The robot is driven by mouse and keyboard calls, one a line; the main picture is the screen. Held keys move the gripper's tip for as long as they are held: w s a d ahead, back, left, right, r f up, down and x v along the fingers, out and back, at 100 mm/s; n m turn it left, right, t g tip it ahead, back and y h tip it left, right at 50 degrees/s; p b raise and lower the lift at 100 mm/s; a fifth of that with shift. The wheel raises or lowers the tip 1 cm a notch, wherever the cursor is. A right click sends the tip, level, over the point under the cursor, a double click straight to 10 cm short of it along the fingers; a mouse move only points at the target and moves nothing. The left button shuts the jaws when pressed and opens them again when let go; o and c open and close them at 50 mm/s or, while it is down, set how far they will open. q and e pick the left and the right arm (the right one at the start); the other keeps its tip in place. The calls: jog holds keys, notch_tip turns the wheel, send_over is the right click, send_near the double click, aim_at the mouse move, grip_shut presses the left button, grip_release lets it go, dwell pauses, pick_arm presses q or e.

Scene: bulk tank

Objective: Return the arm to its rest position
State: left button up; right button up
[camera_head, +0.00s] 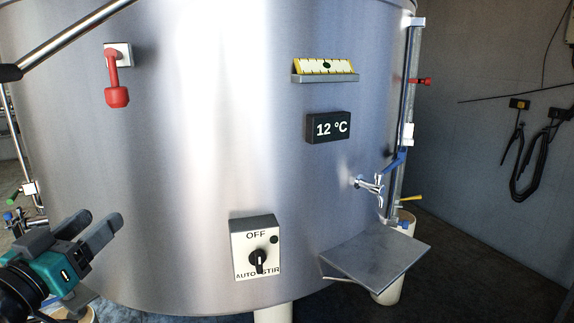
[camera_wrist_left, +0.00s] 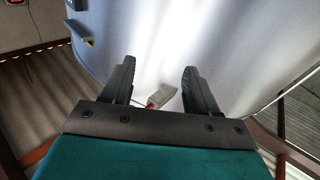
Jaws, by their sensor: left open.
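My left gripper (camera_head: 96,227) is at the lower left in the head view, in front of the steel tank (camera_head: 200,130). It also shows in the left wrist view (camera_wrist_left: 158,82), with its two dark fingers apart and nothing between them. The tank wall (camera_wrist_left: 150,35) lies beyond the fingers there. My right gripper is not in either view.
On the tank are a red-handled lever (camera_head: 115,85), a ledge with a yellow scale (camera_head: 325,68), a 12 °C display (camera_head: 328,127), a stir switch box (camera_head: 256,248) and a tap (camera_head: 371,184). A grey shelf (camera_head: 385,255) juts out below the tap. Dark floor is clear at right.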

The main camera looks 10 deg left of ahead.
pick_arm(q)
notch_tip(320, 180, down, 14)
jog(key=d+g, duration=0.3)
jog(key=s+d+f+g, duration=0.1)
jog(key=s+d+f, duration=0.3)
jog(key=f, duration=0.3)
jog(key=s+d+f+m+g, duration=0.1)
jog(key=s+d+f, duration=0.3)
jog(key=f, duration=0.4)
jog(key=s+d+f+m+g+p, duration=0.1)
jog(key=s+d+f+g, duration=0.2)
jog(key=s+d+f, duration=0.2)
notch_tip(320, 180, down, 3)
jog(key=shift+d+r, duration=0.15)
jog(key=shift+d, duration=0.25)
